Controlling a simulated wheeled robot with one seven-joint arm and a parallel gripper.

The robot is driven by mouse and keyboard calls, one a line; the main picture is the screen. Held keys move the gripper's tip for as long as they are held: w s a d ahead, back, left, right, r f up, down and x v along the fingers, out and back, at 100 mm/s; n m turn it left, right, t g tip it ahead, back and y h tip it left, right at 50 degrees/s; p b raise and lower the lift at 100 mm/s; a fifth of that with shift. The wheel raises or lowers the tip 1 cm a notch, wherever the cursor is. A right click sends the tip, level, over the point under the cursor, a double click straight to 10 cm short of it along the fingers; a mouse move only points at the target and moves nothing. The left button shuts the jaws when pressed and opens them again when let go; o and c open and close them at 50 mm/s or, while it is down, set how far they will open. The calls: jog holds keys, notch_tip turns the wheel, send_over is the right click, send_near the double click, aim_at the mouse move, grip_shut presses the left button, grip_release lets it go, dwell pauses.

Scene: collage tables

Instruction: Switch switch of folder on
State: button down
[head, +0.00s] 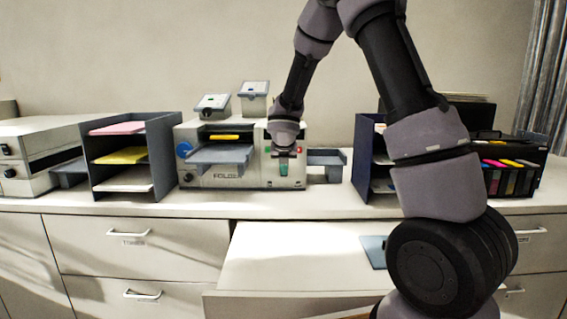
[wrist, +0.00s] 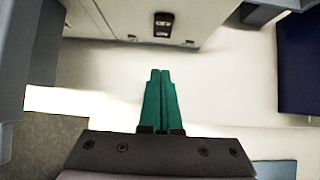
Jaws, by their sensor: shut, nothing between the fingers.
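The folder (head: 225,198), a pale grey machine marked FOLDER, stands on the counter in the middle of the head view. In the wrist view its pale front panel (wrist: 100,35) fills the upper left and middle. A small black switch (wrist: 163,25) sits low on that panel. My gripper (head: 284,170) is in front of the right part of the folder, pointing down. Its green fingers (wrist: 161,72) are together and empty in the wrist view. Their tips appear below the switch in the picture, apart from it. I cannot tell which way the switch is set.
A blue-grey tray (head: 222,155) juts from the folder's front, and a side tray (head: 328,160) is at its right. A paper rack (head: 160,150) stands to the left. An open drawer (head: 300,260) sticks out below the counter (head: 120,205). Ink cartridges (head: 508,178) are at the right.

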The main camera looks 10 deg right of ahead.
jog(key=x, duration=0.3)
jog(key=shift+w+d+f, duration=0.1)
jog(key=shift+w+f, duration=0.1)
jog(key=shift+f, duration=0.05)
jog(key=shift+w+d, duration=0.15)
jog(key=shift+w, duration=0.45)
jog(key=shift+w+d, duration=0.2)
jog(key=shift+w, duration=0.95)
jog(key=shift+w+d+f, duration=0.1)
jog(key=shift+w+f, duration=0.15)
jog(key=shift+w, duration=0.05)
jog(key=shift+r, duration=0.2)
